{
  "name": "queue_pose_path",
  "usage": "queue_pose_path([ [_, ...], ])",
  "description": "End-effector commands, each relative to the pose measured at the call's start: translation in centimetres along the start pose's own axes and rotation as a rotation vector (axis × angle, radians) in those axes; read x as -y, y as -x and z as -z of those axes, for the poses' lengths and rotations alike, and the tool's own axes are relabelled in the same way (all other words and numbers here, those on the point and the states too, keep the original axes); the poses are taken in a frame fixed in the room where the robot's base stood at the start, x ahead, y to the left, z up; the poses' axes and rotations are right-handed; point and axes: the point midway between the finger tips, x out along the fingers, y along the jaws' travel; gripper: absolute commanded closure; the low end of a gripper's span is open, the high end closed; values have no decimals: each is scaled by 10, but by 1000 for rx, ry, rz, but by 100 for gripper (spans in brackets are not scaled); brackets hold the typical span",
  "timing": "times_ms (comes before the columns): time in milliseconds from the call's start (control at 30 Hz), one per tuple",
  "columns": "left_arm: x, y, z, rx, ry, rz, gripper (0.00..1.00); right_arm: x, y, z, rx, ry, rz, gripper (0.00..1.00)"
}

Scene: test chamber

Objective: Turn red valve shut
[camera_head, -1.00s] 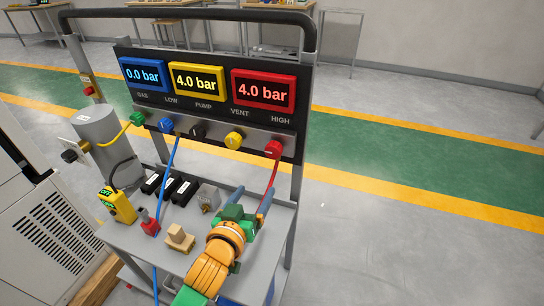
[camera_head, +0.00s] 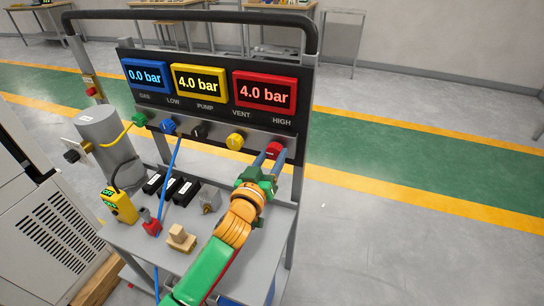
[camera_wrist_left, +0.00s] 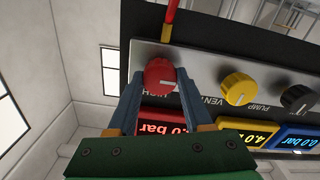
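The red valve knob (camera_head: 274,149), labelled HIGH, sits at the right end of the valve row on the cart's panel, below the red display (camera_head: 264,92), which reads 4.0 bar. My left gripper (camera_head: 268,158) reaches up to it, its blue fingers partly covering it. In the left wrist view the red knob (camera_wrist_left: 159,77) lies between the tips of my left gripper (camera_wrist_left: 161,84), one finger on each side. Gaps seem to show beside the knob, so the fingers look open around it. A white mark on the knob points right in that view. My right gripper is not in view.
The yellow VENT knob (camera_head: 235,141) is the closest neighbour, with black, blue and green knobs further left. A blue hose (camera_head: 170,180) hangs in front of the panel. Small parts, including a yellow meter (camera_head: 121,206), stand on the grey cart shelf (camera_head: 205,262).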

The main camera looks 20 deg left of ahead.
Motion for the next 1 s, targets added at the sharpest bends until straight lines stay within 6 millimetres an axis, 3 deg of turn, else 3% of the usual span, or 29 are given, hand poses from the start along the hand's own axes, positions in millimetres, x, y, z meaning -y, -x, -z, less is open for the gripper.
queue_pose_path([
  [33, 0, 0, 0, 0, 0, 0, 76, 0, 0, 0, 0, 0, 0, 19],
  [133, 0, 0, 0, 0, 0, 0, 100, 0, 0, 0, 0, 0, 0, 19],
  [567, 0, 0, 2, 0, -110, 1, 100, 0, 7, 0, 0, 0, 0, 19],
  [1000, 0, 0, 2, 1, -505, 0, 100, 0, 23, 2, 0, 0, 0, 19],
])
